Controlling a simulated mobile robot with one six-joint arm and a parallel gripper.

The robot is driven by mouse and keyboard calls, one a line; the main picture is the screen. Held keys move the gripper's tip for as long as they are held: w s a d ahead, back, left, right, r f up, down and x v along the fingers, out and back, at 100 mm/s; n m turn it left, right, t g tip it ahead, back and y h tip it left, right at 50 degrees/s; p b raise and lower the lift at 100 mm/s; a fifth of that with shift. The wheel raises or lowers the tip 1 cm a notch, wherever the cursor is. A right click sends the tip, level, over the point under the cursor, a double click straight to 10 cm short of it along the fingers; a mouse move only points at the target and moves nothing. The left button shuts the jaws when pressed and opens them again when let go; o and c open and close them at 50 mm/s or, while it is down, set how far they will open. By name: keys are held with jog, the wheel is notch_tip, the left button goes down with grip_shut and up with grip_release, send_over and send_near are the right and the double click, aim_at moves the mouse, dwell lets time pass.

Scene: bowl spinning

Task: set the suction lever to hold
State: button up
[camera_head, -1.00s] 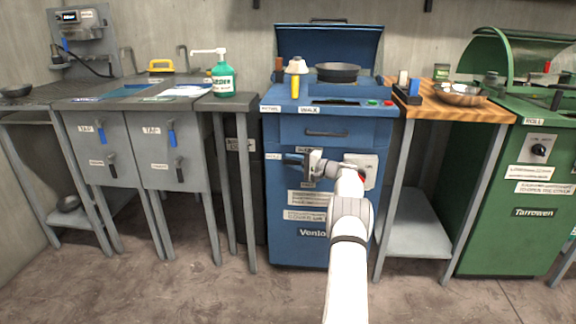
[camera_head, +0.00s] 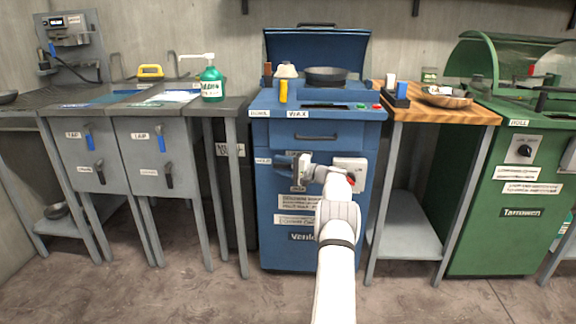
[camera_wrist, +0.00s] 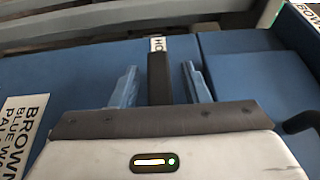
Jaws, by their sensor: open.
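The blue cabinet (camera_head: 312,130) in the middle carries the suction lever on its front. In the wrist view the lever (camera_wrist: 159,80) is a dark upright bar between my two fingers. Its far end reaches a white label (camera_wrist: 158,43) with "HO" readable. My gripper (camera_wrist: 160,85) is open, one finger on each side of the lever, with visible gaps. My gripper also shows in the head view (camera_head: 290,161), at the cabinet front beside a small white label (camera_head: 262,161) on the left. There it hides most of the lever. The lever's near end is hidden behind the gripper body.
A white box (camera_head: 350,165) with a red knob sits on the cabinet front, right of my gripper. Below are text labels (camera_head: 295,219). A drawer handle (camera_head: 316,137) is above. A grey table (camera_head: 235,110) stands left, a wood-topped table (camera_head: 450,112) right.

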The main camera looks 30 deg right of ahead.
aim_at(289, 166)
jog(key=p+v, duration=0.2)
jog(key=v, duration=0.5)
jog(key=shift+s+r, duration=0.15)
jog(key=shift+s+d, duration=0.15)
jog(key=shift+s, duration=0.1)
